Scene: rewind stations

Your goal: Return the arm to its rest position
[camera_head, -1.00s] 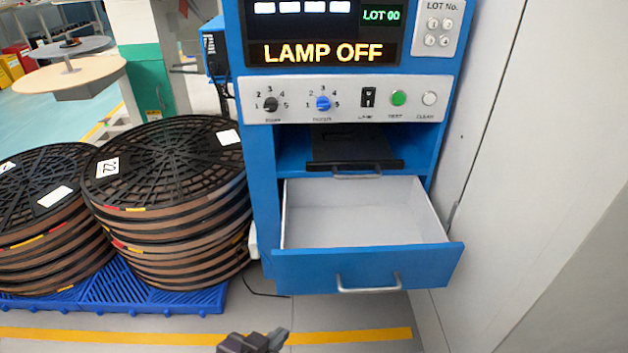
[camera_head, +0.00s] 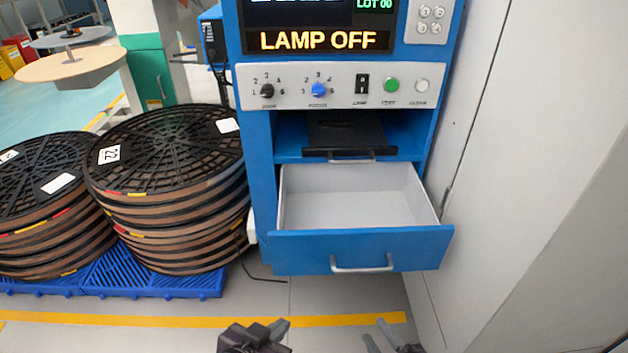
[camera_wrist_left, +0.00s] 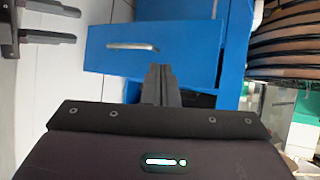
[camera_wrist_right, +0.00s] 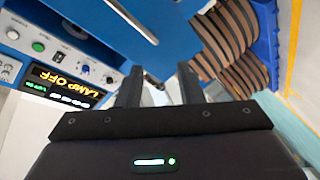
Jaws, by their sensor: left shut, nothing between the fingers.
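My left gripper (camera_head: 280,329) is low in the head view, in front of the open drawer. In the left wrist view its fingers (camera_wrist_left: 160,84) are together with nothing between them. My right gripper (camera_head: 377,333) is at the bottom edge of the head view, right of the left one. Its fingers are apart and empty; the gap also shows in the right wrist view (camera_wrist_right: 161,88). Both grippers are apart from the drawer and its handle. Most of both arms is out of view.
A blue drawer (camera_head: 350,250) stands open and empty below a blue cabinet whose display (camera_head: 318,40) reads LAMP OFF. Stacked reels (camera_head: 165,150) sit on a blue pallet (camera_head: 150,281) at left. A pale wall (camera_head: 500,150) is close on the right. The floor in front is clear.

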